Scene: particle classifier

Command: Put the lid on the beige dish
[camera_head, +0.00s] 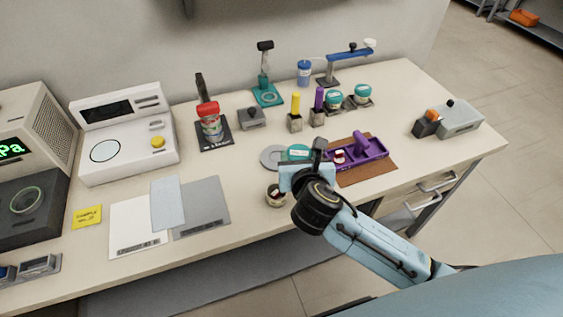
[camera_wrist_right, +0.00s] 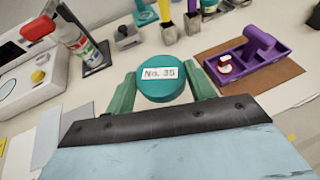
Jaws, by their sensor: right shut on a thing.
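The teal lid (camera_wrist_right: 160,72), with a white label reading "No. 35", is between the two green fingers of my right gripper (camera_wrist_right: 162,84). The right gripper (camera_head: 297,171) is shut on it, above the front middle of the table. The lid also shows in the head view (camera_head: 298,152), just behind the gripper. A small round dish (camera_head: 275,198), beige-looking with darker contents, stands on the table just left of and below the gripper, partly covered by it. I do not make it out in the wrist view. My left gripper is in neither view.
A purple tray (camera_head: 372,150) on a brown mat (camera_head: 373,173) lies to the right, holding a small red-and-white item. A grey disc (camera_head: 270,158) lies behind the gripper. Teal-lidded jars (camera_head: 362,91) stand farther back. Grey and white sheets (camera_head: 205,207) lie left.

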